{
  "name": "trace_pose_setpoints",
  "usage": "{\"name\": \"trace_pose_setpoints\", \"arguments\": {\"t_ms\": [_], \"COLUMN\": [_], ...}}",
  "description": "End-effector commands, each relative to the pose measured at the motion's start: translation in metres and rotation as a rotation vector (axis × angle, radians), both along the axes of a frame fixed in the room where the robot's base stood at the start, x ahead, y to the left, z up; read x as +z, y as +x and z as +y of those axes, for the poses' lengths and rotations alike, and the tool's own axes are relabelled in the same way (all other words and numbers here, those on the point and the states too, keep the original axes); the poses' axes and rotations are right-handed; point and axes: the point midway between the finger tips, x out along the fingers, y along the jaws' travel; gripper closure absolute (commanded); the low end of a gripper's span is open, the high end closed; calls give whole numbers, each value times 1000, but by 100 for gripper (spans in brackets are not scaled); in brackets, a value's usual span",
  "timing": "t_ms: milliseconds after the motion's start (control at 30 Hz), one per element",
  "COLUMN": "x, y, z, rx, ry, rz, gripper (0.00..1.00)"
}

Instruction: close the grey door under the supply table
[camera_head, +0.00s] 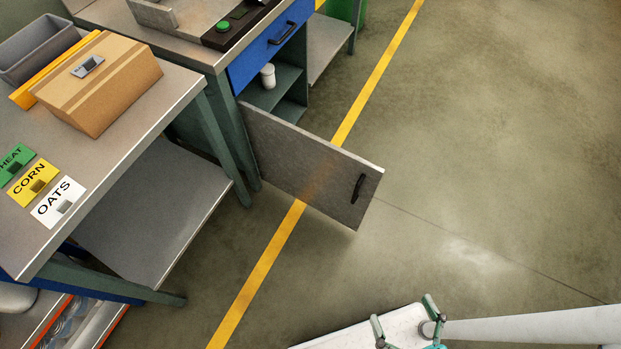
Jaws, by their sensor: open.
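The grey door (300,160) stands wide open, swung out from the cabinet under the table at the upper middle. A dark handle (357,188) is near its free right end. The door reaches out over the yellow floor line. Behind it the cabinet opening (278,90) shows shelves and a white container (268,76). My gripper (404,319) is at the bottom edge, partly cut off by the frame. Its fingers are apart with nothing visible between them. It is well apart from the door, below and to the right of it in the picture.
A blue drawer (270,48) is shut above the cabinet opening. A nearer table (110,145) at left bears a cardboard box (98,84), a grey bin (38,50) and grain labels. A yellow line (268,262) crosses the floor. The floor at right (480,150) is clear.

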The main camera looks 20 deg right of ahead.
Motion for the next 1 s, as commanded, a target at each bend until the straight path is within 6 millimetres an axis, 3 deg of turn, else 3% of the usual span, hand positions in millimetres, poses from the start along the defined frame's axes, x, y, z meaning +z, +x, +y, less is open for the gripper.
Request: {"name": "trace_pose_setpoints", "arguments": {"t_ms": [33, 300, 367, 667, 1000], "x": [0, -7, -14, -68, -135], "y": [0, 7, 13, 71, 151], "z": [0, 0, 0, -14, -43], "rx": [0, 5, 7, -55, -276], "ry": [0, 7, 12, 45, 42], "rz": [0, -34, -66, -295, -453], "gripper": [20, 88, 100, 100, 100]}}
